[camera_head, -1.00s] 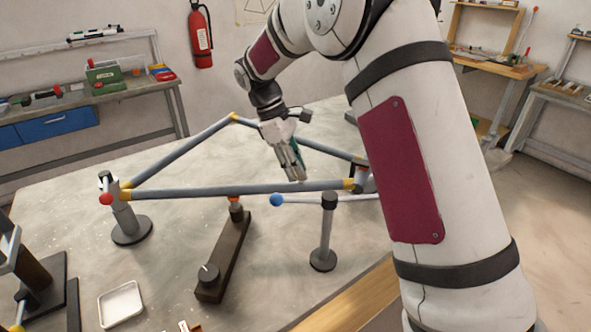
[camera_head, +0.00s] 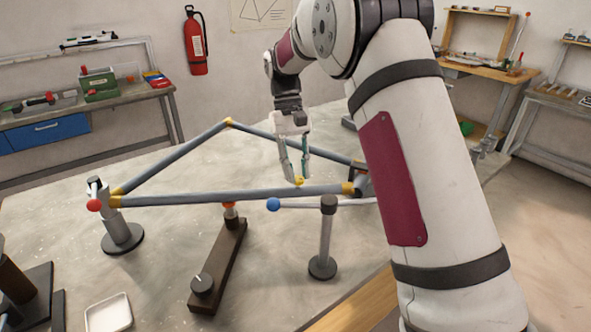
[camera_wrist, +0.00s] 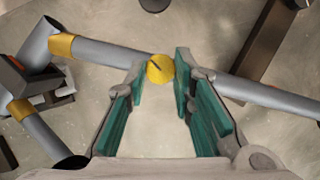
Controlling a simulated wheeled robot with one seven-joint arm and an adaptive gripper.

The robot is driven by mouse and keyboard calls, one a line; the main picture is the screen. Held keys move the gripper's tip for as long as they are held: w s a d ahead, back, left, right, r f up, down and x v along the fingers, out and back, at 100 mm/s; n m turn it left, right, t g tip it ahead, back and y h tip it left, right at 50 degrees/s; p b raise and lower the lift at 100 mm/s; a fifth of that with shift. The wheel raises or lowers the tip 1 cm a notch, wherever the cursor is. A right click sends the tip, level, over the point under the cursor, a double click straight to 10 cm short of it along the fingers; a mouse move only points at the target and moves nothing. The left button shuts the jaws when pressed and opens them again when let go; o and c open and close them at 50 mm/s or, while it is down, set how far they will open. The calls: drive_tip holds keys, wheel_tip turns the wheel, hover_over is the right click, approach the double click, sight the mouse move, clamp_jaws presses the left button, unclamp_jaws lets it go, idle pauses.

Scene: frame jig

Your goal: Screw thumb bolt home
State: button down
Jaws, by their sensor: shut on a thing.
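The thumb bolt (camera_wrist: 160,69) has a round yellow head with a dark slot mark. It sits at the grey frame tube in the wrist view, between my teal-padded fingertips. My gripper (camera_wrist: 161,77) is shut on it, with the fingers spread only to the width of the head. In the head view my gripper (camera_head: 294,178) points down at the front tube (camera_head: 232,196), and the yellow bolt head (camera_head: 299,181) shows at its tips. The bolt's shank is hidden, so its depth cannot be told. The triangular frame has yellow joints (camera_head: 229,122) at its corners.
A post with a red ball handle (camera_head: 94,205) stands at the left corner. A dark clamp block (camera_head: 218,265) and a post with a blue ball handle (camera_head: 274,204) stand before the front tube. A white tray (camera_head: 109,312) lies front left. Bare table lies inside the triangle.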

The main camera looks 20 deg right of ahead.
drive_tip(key=shift+d+r+m+y, duration=0.1)
drive_tip(key=shift+m+y, duration=0.6)
drive_tip(key=shift+m, duration=1)
drive_tip(key=c, duration=1.3)
unclamp_jaws()
drive_tip(key=shift+c, duration=0.2)
drive_tip(key=v, duration=1.2)
drive_tip(key=shift+s, duration=0.2)
drive_tip(key=shift+d, duration=0.1)
